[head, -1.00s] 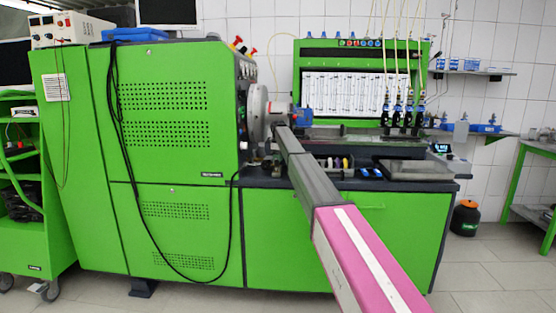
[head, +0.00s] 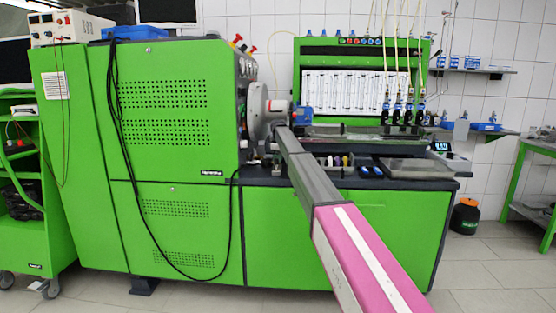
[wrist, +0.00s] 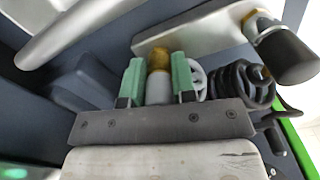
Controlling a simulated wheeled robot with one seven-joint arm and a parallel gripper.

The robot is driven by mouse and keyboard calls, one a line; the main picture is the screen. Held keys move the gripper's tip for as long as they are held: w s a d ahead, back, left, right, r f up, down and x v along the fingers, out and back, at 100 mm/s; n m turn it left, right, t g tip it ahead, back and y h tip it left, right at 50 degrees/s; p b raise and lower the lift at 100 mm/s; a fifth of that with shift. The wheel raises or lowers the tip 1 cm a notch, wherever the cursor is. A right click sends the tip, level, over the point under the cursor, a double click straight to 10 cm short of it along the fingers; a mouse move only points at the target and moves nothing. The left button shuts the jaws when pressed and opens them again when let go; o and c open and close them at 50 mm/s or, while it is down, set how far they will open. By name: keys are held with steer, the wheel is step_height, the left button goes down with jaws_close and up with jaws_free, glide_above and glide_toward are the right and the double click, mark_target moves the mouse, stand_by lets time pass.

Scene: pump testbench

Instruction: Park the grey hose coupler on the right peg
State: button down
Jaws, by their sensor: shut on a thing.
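In the wrist view, my gripper (wrist: 158,82) has two green fingertips closed on the sides of the grey hose coupler (wrist: 158,91). The coupler is a short grey cylinder with a brass-coloured part (wrist: 158,59) at its far end. A black coiled hose (wrist: 246,84) lies just right of the fingers. I cannot make out the right peg for certain in either view. In the head view my arm reaches over the bench, and the gripper and coupler are too small or hidden to tell.
In the wrist view, a black cylinder (wrist: 282,48) with a brass ring stands at the upper right, by a grey bar (wrist: 195,32). A pale round bar (wrist: 80,32) crosses the upper left. In the head view, a grey tray (head: 415,168) sits on the bench's right end.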

steer(key=shift+c, duration=2.3)
jaws_free()
steer(key=shift+r, duration=0.15)
steer(key=shift+r, duration=3.6)
